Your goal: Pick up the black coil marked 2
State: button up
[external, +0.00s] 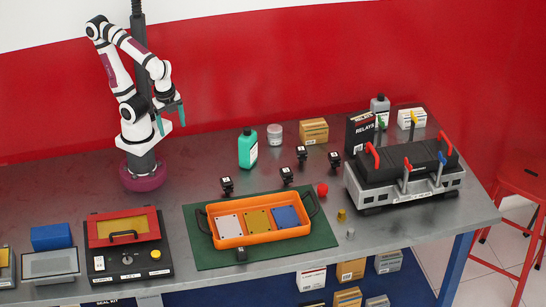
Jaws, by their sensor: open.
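Several small black coils with pale top labels stand on the table: one at the left (227,187), one behind the tray (287,177), one farther back (302,156) and one at the right (334,161). The numbers on their labels are too small to read, so I cannot tell which is marked 2. My gripper (171,122), with teal fingers, is open and empty. It hangs high at the left, pointing down, well apart from the coils.
An orange tray (211,228) with coloured plates sits on a green mat (205,259). A green bottle (248,148), a red ball (322,190) and a grey-and-black engine block (405,172) stand near the coils. The table between gripper and left coil is clear.

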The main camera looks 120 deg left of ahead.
jog(key=n+t+h, duration=1)
jog(key=n, duration=2.4)
send_near(229, 187)
jog(key=shift+t, duration=0.3)
jog(key=x, duration=1.1)
jog(key=shift+s+d+f, duration=0.1)
jog(key=shift+d+f, duration=0.05)
jog(key=shift+f, duration=0.05)
grip_shut()
